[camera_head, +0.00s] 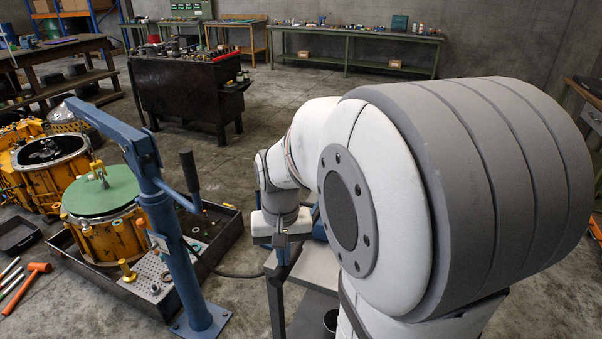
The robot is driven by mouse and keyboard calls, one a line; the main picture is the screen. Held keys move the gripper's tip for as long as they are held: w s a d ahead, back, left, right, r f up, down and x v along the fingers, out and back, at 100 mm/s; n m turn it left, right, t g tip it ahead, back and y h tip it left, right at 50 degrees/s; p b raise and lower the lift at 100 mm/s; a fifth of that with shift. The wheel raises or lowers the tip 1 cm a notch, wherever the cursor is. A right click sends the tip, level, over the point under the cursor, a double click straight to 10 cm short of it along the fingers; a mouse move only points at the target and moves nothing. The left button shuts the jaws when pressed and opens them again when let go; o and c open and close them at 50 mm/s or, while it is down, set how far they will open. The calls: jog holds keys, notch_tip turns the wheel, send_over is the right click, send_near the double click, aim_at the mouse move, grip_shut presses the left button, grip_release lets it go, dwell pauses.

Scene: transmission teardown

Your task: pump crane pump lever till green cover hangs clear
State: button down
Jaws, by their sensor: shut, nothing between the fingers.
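The green cover (100,191) is a round disc at the top of an orange housing (108,236) on the left. I see no clear gap between them from here. A yellow fitting (98,173) stands on the cover. The blue crane (178,255) stands to its right, with its boom (108,128) reaching up and left. The pump lever (189,174) has a black grip and points up beside the crane's column. My gripper (282,252) is small, at the end of my white arm, right of the lever and apart from it. It is shut and empty.
A grey cart (312,268) stands below my gripper. An orange hammer (27,287) lies at left. A dark bench (180,90) stands behind, with open floor between.

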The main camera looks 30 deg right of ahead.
jog(key=w+d+r+p, duration=0.2)
jog(key=r+p, duration=0.5)
jog(key=r, duration=0.2)
jog(key=w+d+r+p, duration=0.2)
jog(key=d+r+p, duration=0.1)
jog(key=r+p, duration=0.4)
jog(key=shift+w+d+r, duration=0.15)
jog(key=shift+d+r, duration=0.1)
jog(key=shift+r, duration=0.7)
jog(key=s+a+f+b, duration=0.1)
jog(key=a+f+b, duration=0.1)
jog(key=f+b, duration=0.3)
jog(key=s+a+f+b, duration=0.1)
jog(key=s+f+b, duration=0.1)
jog(key=f+b, duration=0.3)
jog(key=s+a+f+b, duration=0.1)
jog(key=a+f+b, duration=0.1)
jog(key=f+b, duration=0.3)
jog(key=shift+s+a+f, duration=0.1)
jog(key=shift+a+f, duration=0.05)
jog(key=shift+f, duration=0.9)
jog(key=shift+s+a+f, duration=0.1)
jog(key=shift+a+f, duration=0.05)
jog(key=shift+f, duration=0.85)
jog(key=shift+r, duration=0.15)
